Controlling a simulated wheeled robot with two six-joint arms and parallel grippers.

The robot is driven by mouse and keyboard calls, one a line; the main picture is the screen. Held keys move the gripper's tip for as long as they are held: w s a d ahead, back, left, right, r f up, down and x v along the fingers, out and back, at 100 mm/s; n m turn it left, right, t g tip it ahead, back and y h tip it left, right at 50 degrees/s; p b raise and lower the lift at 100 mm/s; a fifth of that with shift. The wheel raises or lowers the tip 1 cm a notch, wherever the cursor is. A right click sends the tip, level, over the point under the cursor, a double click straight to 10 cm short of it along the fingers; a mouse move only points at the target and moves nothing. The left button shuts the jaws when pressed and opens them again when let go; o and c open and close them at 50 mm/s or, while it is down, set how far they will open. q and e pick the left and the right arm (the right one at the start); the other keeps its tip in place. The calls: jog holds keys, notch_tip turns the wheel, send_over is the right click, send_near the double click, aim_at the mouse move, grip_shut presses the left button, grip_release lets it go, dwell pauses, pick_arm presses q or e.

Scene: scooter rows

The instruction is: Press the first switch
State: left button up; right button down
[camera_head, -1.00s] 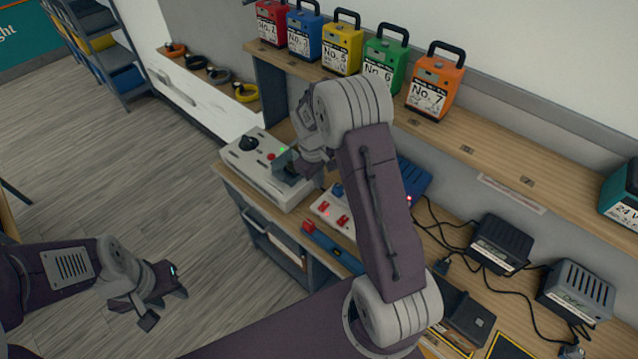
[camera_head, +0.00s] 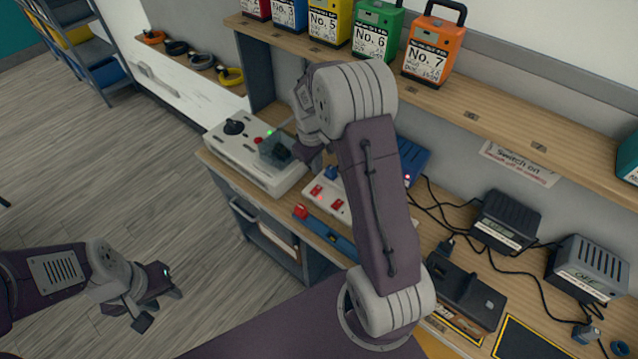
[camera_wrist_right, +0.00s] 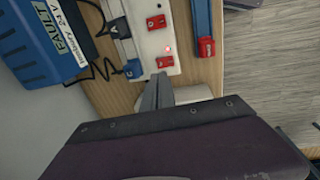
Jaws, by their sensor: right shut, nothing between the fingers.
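A white switch strip (camera_head: 328,197) lies on the bench, partly hidden behind my right arm. It carries red switches (camera_head: 316,190) and a blue piece (camera_head: 331,172). In the right wrist view the strip (camera_wrist_right: 146,42) shows two red switches, a nearer one (camera_wrist_right: 165,61) and a farther one (camera_wrist_right: 156,22), with a small lit red lamp by the nearer one. My right gripper (camera_wrist_right: 157,92) is shut and empty, its tips just short of the nearer red switch; contact cannot be told. My left gripper (camera_head: 160,306) is open and empty over the floor, away from the bench.
A grey box (camera_head: 235,150) with a black joystick stands left of the strip. A blue bar with a red end (camera_head: 325,232) lies along the bench's front edge. A blue "FAULT" unit (camera_wrist_right: 40,40), black chargers (camera_head: 505,220) and cables lie beyond. Numbered battery packs (camera_head: 433,45) stand on the shelf.

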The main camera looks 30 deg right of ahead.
aim_at(317, 192)
jog(key=f, duration=0.6)
jog(key=d+f, duration=0.1)
jog(key=f, duration=0.2)
jog(key=shift+w+d+f, duration=0.1)
jog(key=shift+w+f, duration=0.1)
jog(key=shift+f, duration=0.1)
jog(key=shift+f, duration=0.3)
jog(key=shift+s+r, duration=0.1)
jog(key=shift+s+a, duration=0.3)
jog(key=shift+a, duration=0.45)
